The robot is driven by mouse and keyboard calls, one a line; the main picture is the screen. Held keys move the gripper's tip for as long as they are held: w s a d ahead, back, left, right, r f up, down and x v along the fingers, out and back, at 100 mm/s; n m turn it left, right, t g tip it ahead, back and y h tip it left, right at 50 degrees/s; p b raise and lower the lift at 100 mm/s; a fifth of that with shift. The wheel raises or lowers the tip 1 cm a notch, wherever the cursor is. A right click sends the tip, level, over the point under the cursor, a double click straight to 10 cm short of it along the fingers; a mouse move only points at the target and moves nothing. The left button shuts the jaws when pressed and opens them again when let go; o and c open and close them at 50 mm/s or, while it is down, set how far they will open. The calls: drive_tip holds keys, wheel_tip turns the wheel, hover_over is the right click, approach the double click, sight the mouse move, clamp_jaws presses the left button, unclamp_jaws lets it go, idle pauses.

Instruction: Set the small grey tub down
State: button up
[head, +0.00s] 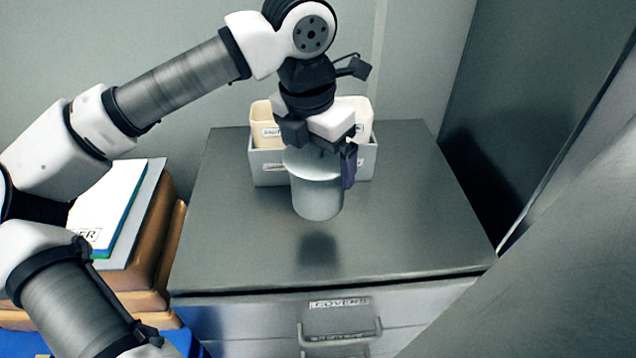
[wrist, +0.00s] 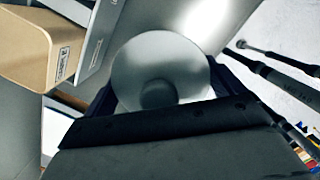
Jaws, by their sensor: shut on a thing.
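The small grey tub (head: 317,197) is a light grey cylinder with a wider pale rim or lid, held upright in the head view. My gripper (head: 322,158) is shut on it from above. A dark shadow lies on the dark cabinet top (head: 405,225) in front of the tub, and the tub appears to hang above the surface; the exact gap is hard to tell. In the wrist view the tub's round pale top (wrist: 160,70) with a darker knob-like middle sits between the fingers. My gripper covers part of the tub.
A grey bin (head: 268,176) with cream containers (head: 263,118) stands at the back of the cabinet top, close behind the tub. The front and right of the top are clear. Stacked boxes with papers (head: 105,205) stand left. A drawer (head: 340,318) is below the front edge.

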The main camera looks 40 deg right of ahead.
drive_tip(key=shift+f+p, duration=0.4)
drive_tip(key=shift+f, duration=3.1)
drive_tip(key=shift+f, duration=0.1)
drive_tip(key=o, duration=1.1)
drive_tip(key=r, duration=0.4)
drive_tip(key=a+r+b, duration=0.1)
drive_tip(key=r, duration=0.7)
drive_tip(key=shift+s+a+r, duration=0.1)
drive_tip(key=shift+s+a, duration=0.1)
drive_tip(key=shift+a, duration=0.2)
